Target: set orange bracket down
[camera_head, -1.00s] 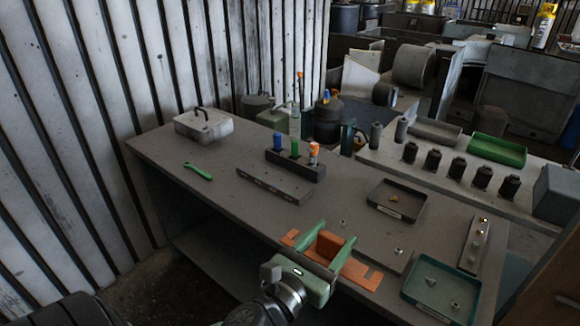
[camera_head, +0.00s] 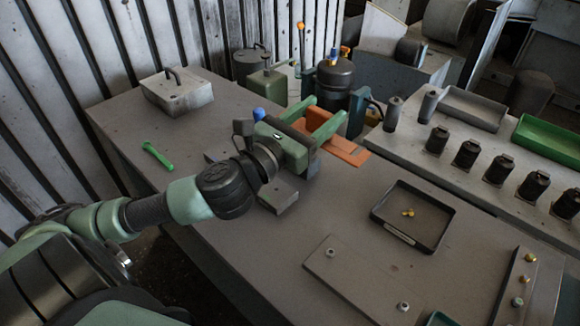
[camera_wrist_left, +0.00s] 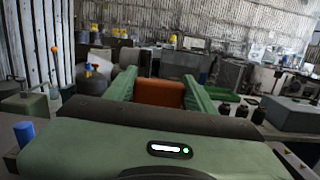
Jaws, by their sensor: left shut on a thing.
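The orange bracket (camera_head: 345,150) is between the two green fingers of my left gripper (camera_head: 326,110), which is shut on it. In the head view its flat right end sticks out past the fingers, over the far part of the grey bench (camera_head: 240,100). The gripper hides its left part, and I cannot tell whether it touches the bench. In the left wrist view the bracket's upright orange face (camera_wrist_left: 158,93) stands between the fingers. My right gripper is not in view.
A blue-topped tool (camera_head: 258,114) and a dark bar (camera_head: 278,196) are partly hidden by my left gripper. A dark tray (camera_head: 412,216) with small brass parts lies to the right. A black bottle (camera_head: 335,75) stands behind. A green wrench (camera_head: 157,155) lies at left.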

